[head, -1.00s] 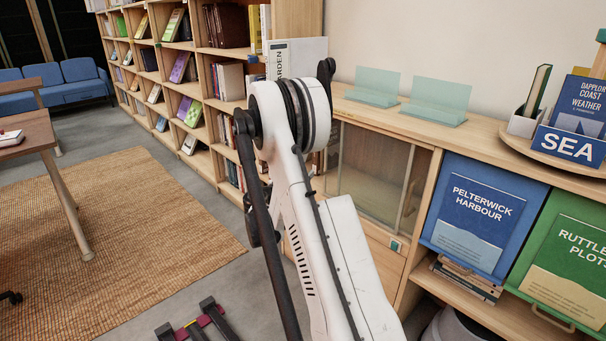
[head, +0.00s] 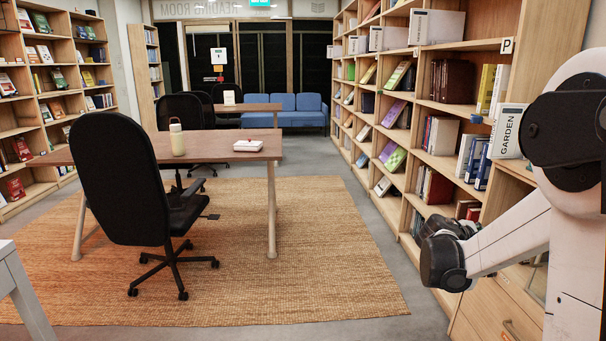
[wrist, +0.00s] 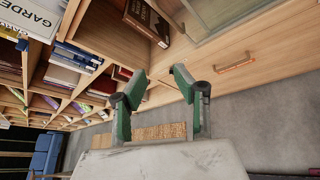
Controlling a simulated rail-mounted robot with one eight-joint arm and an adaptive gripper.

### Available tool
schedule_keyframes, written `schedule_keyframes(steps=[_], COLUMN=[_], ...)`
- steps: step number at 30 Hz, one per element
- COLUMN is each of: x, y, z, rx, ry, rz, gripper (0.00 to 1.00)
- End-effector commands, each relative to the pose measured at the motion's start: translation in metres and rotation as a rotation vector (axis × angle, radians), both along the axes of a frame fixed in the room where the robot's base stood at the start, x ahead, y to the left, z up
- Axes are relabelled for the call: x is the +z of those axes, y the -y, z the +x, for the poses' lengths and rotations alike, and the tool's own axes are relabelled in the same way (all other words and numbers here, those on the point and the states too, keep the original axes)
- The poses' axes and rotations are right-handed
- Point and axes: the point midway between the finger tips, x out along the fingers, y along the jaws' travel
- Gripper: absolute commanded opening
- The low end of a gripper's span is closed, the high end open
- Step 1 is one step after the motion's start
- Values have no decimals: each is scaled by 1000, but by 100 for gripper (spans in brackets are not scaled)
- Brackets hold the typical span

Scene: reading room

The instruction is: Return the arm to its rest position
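My arm (head: 515,235) is at the right edge of the head view, folded, its white links and dark joints in front of the right-hand bookcase. The fingers of my gripper are not clearly visible there. In the wrist view my gripper (wrist: 161,82) shows two green-padded fingers with a clear gap between them. It is open and nothing is between the fingers. Beyond them are a wooden drawer front and the grey floor.
The bookcase (head: 437,101) lines the right side, close to my arm. A wooden drawer (wrist: 235,64) with a handle faces the gripper. A desk (head: 210,148) and a black chair (head: 115,180) stand on the woven rug (head: 330,250). Grey floor lies between rug and bookcase.

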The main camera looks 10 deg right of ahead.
Motion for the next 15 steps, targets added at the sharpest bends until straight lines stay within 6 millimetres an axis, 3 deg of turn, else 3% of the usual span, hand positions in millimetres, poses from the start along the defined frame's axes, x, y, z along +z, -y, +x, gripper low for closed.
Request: schedule_keyframes(steps=[6,15], x=[23,40], y=[-58,-138], z=[-26,-72], rx=[-18,-85], ry=[193,428], rz=[219,538], gripper=[28,28])
